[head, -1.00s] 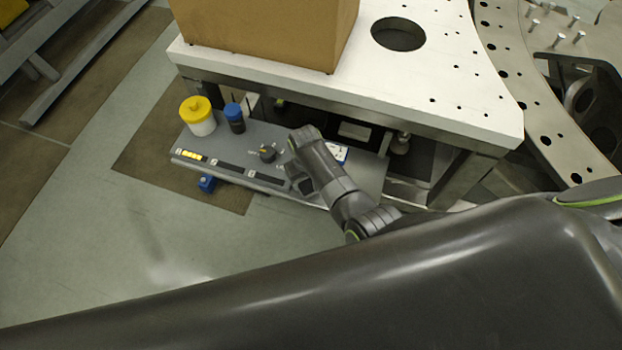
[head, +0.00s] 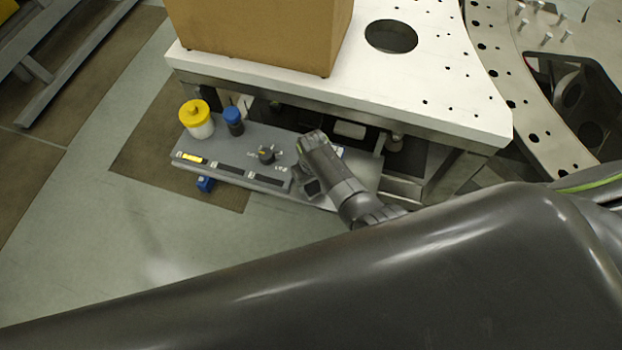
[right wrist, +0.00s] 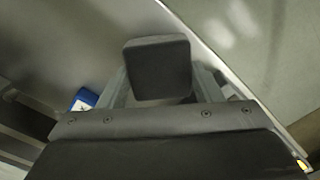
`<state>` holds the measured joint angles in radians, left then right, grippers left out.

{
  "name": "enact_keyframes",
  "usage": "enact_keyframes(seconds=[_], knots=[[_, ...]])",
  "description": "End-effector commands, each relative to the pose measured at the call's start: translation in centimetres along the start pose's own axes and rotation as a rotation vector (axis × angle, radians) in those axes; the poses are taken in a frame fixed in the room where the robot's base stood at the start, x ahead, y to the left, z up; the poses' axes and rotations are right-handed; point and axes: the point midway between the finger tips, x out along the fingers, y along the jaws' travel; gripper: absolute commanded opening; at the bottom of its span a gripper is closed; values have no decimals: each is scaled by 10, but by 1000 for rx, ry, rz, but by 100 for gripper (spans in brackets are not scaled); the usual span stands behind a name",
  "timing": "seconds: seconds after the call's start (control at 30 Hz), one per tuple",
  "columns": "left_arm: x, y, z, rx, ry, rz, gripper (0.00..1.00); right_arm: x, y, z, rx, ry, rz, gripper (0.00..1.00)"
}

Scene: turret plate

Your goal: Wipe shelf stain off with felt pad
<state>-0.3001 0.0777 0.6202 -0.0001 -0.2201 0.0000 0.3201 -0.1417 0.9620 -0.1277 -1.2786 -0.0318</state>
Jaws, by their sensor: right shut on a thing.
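The grey shelf (head: 215,148) juts out below the white plate's edge in the head view. My right gripper (head: 309,187) is over its right part, seen from above and mostly hidden by my own wrist. In the right wrist view, my right gripper (right wrist: 160,78) is shut on a dark grey block, the felt pad (right wrist: 157,62), which sits between the two fingers. Whether the pad touches the shelf cannot be told. I cannot make out a stain on the shelf. My left gripper is not in view.
The white plate (head: 440,70) with a cardboard box (head: 262,35) overhangs behind. Open floor lies in front.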

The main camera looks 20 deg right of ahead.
Motion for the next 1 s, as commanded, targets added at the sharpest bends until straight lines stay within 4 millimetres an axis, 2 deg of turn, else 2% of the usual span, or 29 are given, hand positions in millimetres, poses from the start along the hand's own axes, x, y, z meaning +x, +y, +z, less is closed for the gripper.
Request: enact_keyframes(seconds=[0.1,0.5,0.87,1.0], knots=[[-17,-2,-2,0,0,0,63,-16,0,0,0,0,1,30],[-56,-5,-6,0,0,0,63,-54,1,1,0,-2,1,30],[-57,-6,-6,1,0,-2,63,-55,1,1,1,-2,1,30],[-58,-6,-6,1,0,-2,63,-63,0,0,0,0,1,30]])
